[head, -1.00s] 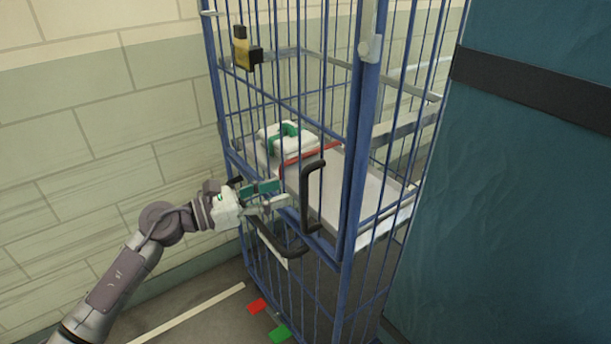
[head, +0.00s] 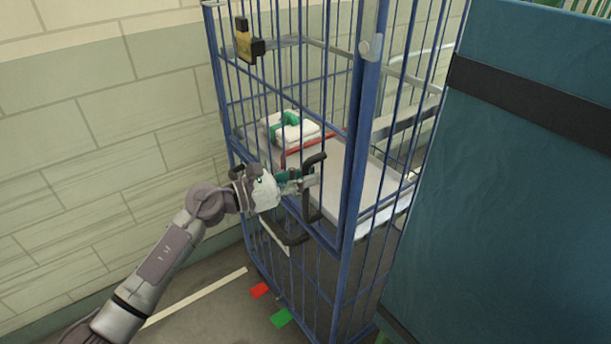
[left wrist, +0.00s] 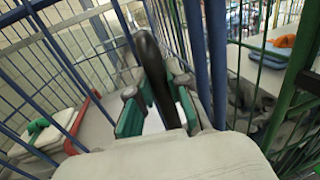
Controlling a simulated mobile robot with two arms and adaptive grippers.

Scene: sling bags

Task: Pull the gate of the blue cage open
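The blue cage (head: 357,170) stands in the middle of the head view. Its barred front gate (head: 310,270) appears closed, its right edge by the thick corner post. A black upright handle (head: 312,207) sits on the gate near that edge. My left gripper (head: 303,180) is at the upper part of this handle. In the left wrist view the handle (left wrist: 155,75) passes between the green pads of the left gripper (left wrist: 160,112). The pads stand apart around it, and a gap shows beside it; contact is unclear. My right gripper is not in view.
A white folded bundle with a green band (head: 292,128) lies on the cage's shelf. A yellow-black block (head: 245,42) hangs on the upper bars. A large teal panel (head: 510,190) stands close on the right. A tiled wall (head: 90,130) is on the left, with open floor before it.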

